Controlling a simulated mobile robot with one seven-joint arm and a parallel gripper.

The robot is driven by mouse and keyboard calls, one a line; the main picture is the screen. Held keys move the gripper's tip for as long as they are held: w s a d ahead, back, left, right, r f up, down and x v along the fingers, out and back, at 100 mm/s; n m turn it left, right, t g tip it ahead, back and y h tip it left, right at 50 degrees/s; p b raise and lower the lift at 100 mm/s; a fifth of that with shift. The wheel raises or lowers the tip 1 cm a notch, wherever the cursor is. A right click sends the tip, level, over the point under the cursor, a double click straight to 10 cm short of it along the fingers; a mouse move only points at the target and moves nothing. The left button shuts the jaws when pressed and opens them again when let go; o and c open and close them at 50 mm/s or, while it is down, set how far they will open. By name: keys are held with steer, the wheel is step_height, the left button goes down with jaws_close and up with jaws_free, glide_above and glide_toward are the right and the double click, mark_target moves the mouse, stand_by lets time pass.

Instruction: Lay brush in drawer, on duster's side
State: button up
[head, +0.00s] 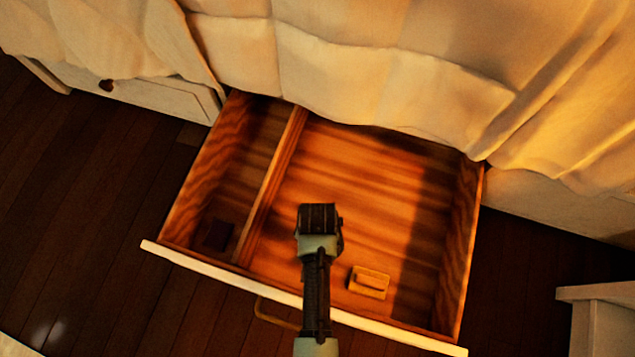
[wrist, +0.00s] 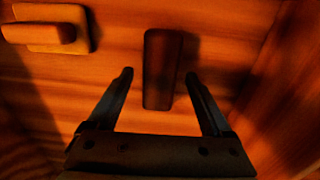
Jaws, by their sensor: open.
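The open wooden drawer (head: 455,265) has a divider (head: 270,185) making a narrow left and a wide right compartment. A yellowish block with a raised grip, seemingly the duster (head: 369,282), lies in the wide compartment near the front; it also shows at upper left in the wrist view (wrist: 48,28). A dark oblong thing, seemingly the brush (wrist: 162,68), is over the same wooden floor, just beyond and between my fingertips. In the head view my gripper (head: 318,213) hides it. My gripper is open over the wide compartment, its fingers (wrist: 160,74) apart from the brush's sides.
A small dark square thing (head: 217,235) lies in the front of the narrow compartment. A pale cloth (head: 350,60) hangs over the drawer's back. A closed white drawer (head: 140,98) is at left, pale furniture (head: 600,310) at lower right. The wide compartment's back looks clear.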

step_height(320, 180, up, 12)
steer(key=p, duration=0.8)
steer(key=shift+r, duration=0.2)
